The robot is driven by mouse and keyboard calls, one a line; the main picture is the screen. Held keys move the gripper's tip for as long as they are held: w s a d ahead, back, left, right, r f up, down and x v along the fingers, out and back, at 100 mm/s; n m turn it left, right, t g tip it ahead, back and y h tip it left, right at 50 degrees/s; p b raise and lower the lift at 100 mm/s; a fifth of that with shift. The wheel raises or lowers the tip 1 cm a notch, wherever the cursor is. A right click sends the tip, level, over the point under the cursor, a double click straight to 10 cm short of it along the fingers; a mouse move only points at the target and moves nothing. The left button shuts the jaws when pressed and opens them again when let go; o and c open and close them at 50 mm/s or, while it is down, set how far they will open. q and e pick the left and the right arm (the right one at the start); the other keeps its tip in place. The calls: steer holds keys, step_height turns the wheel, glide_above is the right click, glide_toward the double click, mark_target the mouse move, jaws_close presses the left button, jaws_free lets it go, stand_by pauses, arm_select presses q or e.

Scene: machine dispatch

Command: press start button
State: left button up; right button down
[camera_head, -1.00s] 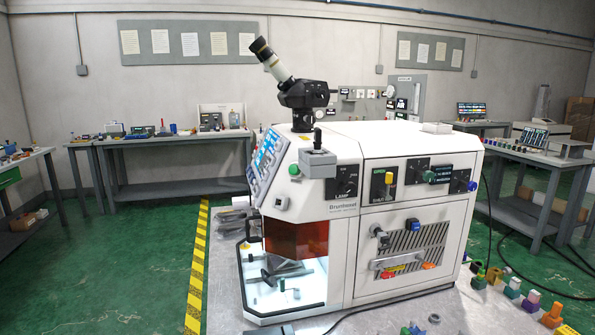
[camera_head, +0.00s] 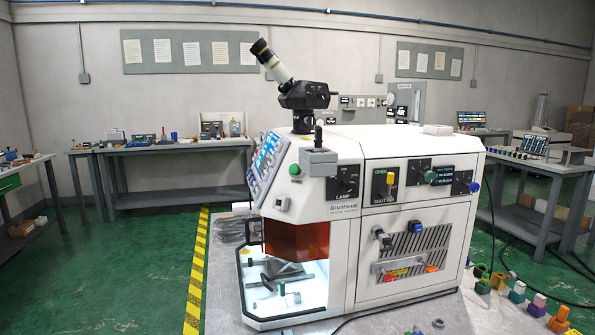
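A large white machine (camera_head: 410,150) stands in the middle of the view. A round green button (camera_head: 295,170) sits on its front left, below the edge of a slanted screen panel (camera_head: 266,158). I cannot read a label on this button. A grey block with a square face (camera_head: 282,204) is below it. A joystick box (camera_head: 318,160) stands out to the right of the green button. Neither of my grippers is in view, and nothing covers the front of the machine.
Small colored parts (camera_head: 538,305) lie at the machine's lower right. A workbench (camera_head: 180,145) stands behind on the left, and another table (camera_head: 535,165) on the right. Green floor (camera_head: 110,265) with a yellow-black stripe (camera_head: 198,262) is clear at the left.

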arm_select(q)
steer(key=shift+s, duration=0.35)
